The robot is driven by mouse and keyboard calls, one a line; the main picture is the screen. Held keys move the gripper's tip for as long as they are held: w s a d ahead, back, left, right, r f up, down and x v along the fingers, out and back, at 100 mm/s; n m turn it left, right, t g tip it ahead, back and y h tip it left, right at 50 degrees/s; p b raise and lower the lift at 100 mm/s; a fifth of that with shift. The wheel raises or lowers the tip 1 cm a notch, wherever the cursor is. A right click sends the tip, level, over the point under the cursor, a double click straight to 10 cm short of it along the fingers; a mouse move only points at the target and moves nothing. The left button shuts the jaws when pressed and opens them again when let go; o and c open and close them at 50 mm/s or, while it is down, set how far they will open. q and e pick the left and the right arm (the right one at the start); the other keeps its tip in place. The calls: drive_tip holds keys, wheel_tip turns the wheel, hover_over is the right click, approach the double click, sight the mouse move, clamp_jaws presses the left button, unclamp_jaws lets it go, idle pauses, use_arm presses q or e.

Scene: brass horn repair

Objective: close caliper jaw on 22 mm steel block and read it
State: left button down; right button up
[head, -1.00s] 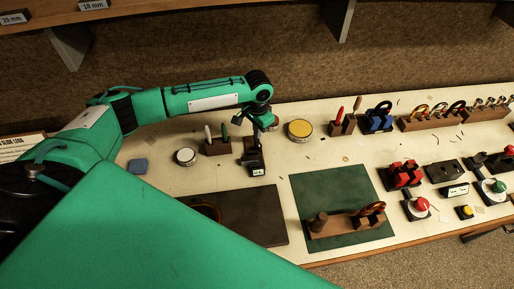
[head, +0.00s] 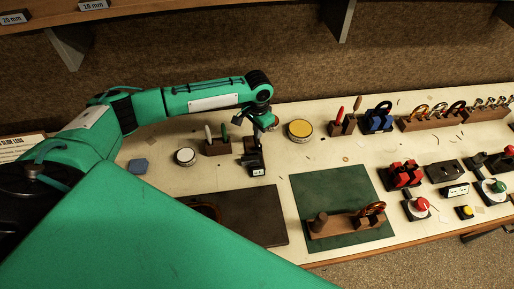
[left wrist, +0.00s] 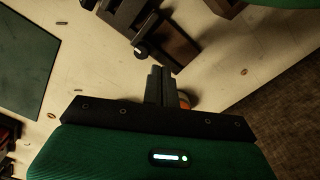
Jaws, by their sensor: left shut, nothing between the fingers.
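A dark caliper-like device (head: 256,169) with a small white display stands on the bench near the middle of the head view. The display is too small to read. My left gripper (head: 258,139) is over the far end of this device, with its fingers shut and nothing between them. In the left wrist view the shut fingers (left wrist: 160,86) point at the device's dark body and round knob (left wrist: 142,49), which lies just beyond their tips. I cannot tell whether they touch it. I cannot make out the steel block or the jaw gap. My right gripper is out of view.
A yellow-topped round tin (head: 300,129) stands right of the gripper, and a small block with upright tools (head: 216,147) left of it. A green mat (head: 310,190) with a wooden fixture (head: 340,226) lies in front right. A dark brown mat (head: 262,215) lies in front.

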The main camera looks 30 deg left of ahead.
use_arm(q)
drive_tip(key=shift+f, duration=0.1)
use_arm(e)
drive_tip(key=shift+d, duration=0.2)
use_arm(q)
drive_tip(key=shift+f, duration=0.2)
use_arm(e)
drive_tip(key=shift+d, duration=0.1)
use_arm(q)
drive_tip(key=shift+f, duration=1.2)
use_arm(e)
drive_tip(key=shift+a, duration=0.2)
use_arm(q)
drive_tip(key=shift+s+d, duration=0.15)
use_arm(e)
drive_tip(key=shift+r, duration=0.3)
